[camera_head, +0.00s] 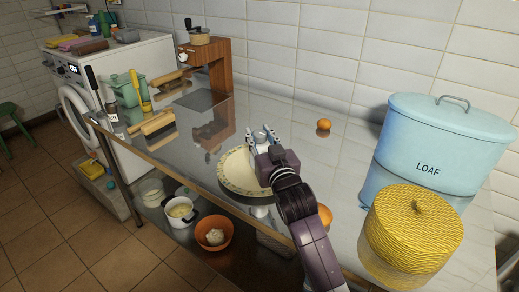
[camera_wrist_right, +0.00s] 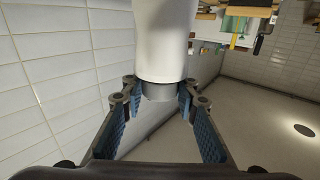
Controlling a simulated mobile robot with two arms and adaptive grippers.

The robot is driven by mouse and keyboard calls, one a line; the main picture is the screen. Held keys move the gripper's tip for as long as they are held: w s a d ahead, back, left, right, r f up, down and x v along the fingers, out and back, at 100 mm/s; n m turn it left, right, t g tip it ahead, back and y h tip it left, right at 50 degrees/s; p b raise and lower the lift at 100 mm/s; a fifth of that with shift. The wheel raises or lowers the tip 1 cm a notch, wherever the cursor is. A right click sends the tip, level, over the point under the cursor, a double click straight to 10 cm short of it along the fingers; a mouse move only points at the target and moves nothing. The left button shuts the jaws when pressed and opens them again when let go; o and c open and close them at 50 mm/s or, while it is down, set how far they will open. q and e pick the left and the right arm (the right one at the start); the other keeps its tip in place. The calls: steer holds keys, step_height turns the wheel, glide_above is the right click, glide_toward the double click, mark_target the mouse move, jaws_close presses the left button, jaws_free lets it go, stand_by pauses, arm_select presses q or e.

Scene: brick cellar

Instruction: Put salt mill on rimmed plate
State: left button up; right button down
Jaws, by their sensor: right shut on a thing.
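The salt mill shows in the right wrist view as a smooth white cylinder (camera_wrist_right: 166,40) with a narrower grey end. My right gripper (camera_wrist_right: 160,90) is shut on it at the grey part. In the head view my right gripper (camera_head: 264,137) is at the upper right rim of the rimmed plate, and only a small pale part of the mill shows between its fingers. The pale rimmed plate (camera_head: 236,172) lies on the glossy counter, partly covered by my right arm. I cannot tell whether the mill touches the plate. My left gripper is not in view.
A blue LOAF bin (camera_head: 425,145) and a yellow woven basket (camera_head: 412,235) stand on the right. An orange egg-like item (camera_head: 323,124) lies behind. A wooden brush (camera_head: 155,123), a green container (camera_head: 124,88) and a wooden stand (camera_head: 212,65) are left. Bare counter lies around the plate.

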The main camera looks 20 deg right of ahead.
mark_target(260, 149)
steer(key=shift+f, duration=2.15)
steer(key=shift+f, duration=0.2)
steer(key=c, duration=1.5)
jaws_free()
